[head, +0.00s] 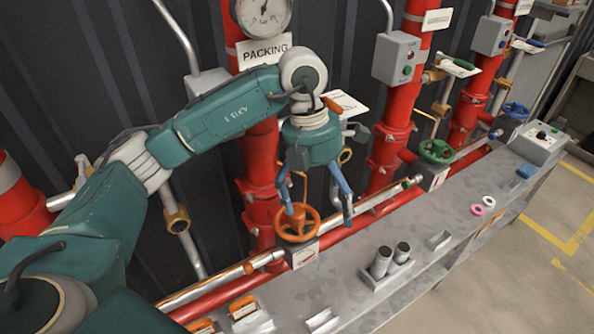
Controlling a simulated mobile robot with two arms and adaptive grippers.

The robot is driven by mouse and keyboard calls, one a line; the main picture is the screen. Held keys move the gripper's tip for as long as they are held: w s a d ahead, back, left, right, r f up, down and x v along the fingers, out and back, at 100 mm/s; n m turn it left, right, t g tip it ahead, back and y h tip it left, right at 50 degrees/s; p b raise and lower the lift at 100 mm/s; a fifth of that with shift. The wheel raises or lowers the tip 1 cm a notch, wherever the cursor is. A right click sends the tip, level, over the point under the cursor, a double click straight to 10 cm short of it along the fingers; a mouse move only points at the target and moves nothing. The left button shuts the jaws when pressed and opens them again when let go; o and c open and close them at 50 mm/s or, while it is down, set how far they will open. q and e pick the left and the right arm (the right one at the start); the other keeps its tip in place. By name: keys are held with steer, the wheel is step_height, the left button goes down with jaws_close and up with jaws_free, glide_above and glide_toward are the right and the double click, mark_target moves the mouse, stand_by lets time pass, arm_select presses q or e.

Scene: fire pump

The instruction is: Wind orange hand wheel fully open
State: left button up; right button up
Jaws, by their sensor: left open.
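The orange hand wheel (297,222) sits on a valve at the foot of the red pipe under the "PACKING" sign, in the middle of the head view. My left gripper (319,218) comes down from above, with its blue fingers spread wide. One finger reaches down to the wheel, in front of its far part; I cannot tell whether it touches. The other finger hangs to the right of the wheel, apart from it. Nothing is held between the fingers. My right gripper is not in view.
A green hand wheel (436,152) and a blue hand wheel (516,111) stand further right along the red pipes. The grey bench (340,284) carries two metal cylinders (381,262), a pink ring (477,210) and a white ring (489,201). Open floor lies at the right.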

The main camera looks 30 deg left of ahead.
mark_target(297, 213)
arm_select(q)
steer(key=a, duration=0.2)
steer(key=a+r+y, duration=0.1)
steer(key=a, duration=0.1)
steer(key=w+a+y, duration=0.1)
steer(key=a, duration=0.2)
steer(key=shift+r+n, duration=0.25)
steer(key=shift+n, duration=0.15)
step_height(297, 213, down, 9)
steer(key=p, duration=0.2)
steer(key=shift+d+p, duration=0.15)
steer(key=shift+p, duration=0.25)
steer(key=shift+f, duration=0.7)
